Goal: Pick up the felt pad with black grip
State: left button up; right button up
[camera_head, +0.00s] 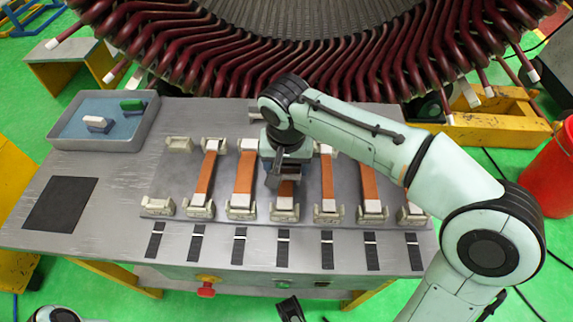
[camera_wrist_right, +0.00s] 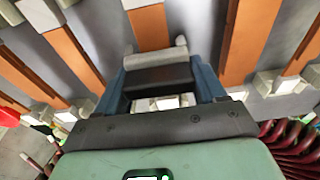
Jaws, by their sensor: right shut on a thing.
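My right gripper (camera_head: 275,178) is low over the middle of the fixture plate, at an orange bar. In the right wrist view its two blue-grey fingers (camera_wrist_right: 163,90) are shut on a block with a black grip (camera_wrist_right: 158,77) and a paler grey edge, which looks like the felt pad with black grip. The block lies between the fingers, over or against the end of an orange bar; I cannot tell whether it touches. In the head view the block is mostly hidden by the gripper. I cannot make out my left gripper.
Several orange bars (camera_head: 243,175) rest in pale holders (camera_head: 240,208) on the plate. A blue-lined tray (camera_head: 70,128) at the left holds a white-topped piece (camera_head: 96,122) and a green-topped piece (camera_head: 131,105). A black mat (camera_head: 60,204) lies before it. The large stator (camera_head: 300,70) stands behind the table.

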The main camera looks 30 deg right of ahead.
pick_arm(q)
notch_tip(320, 180, up, 6)
jog(key=s+g+p, duration=0.1)
jog(key=p, duration=0.6)
jog(key=shift+s, duration=0.3)
pick_arm(e)
notch_tip(320, 180, up, 20)
jog(key=shift+f, duration=0.15)
